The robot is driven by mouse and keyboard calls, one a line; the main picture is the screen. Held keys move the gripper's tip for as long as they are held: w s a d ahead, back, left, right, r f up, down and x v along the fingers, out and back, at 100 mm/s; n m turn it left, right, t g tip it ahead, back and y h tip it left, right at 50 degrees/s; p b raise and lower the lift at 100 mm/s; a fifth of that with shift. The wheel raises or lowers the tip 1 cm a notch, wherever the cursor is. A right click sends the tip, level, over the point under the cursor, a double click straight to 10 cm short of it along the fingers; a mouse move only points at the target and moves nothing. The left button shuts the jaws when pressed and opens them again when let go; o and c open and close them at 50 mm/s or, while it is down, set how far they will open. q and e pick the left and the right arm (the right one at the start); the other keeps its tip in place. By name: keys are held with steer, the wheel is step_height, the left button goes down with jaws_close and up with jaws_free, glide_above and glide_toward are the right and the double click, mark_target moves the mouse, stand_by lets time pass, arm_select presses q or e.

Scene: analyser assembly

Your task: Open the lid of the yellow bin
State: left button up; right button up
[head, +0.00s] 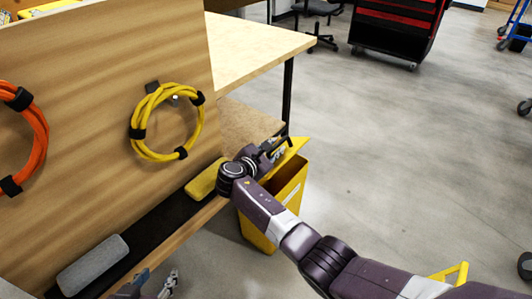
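The yellow bin (290,192) stands on the floor beside the bench, right of the wooden panel. Its yellow lid (295,149) shows at the top as a slanted strip, partly hidden by my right gripper. My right gripper (277,148) is at the lid, its arm reaching in from the lower right across the bin's front. Whether its fingers are open or touch the lid is unclear. My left gripper (168,284) is low at the bottom edge, below the bench edge and away from the bin. Its finger opening is too small to judge.
The wooden panel (90,120) carries a yellow cable coil (137,133) and an orange one (38,125). A yellow pad (203,180) and a grey block (92,265) lie on the dark ledge. A table (250,45) stands behind. Floor to the right is mostly clear.

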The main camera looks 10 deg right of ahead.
steer(key=v, duration=1.1)
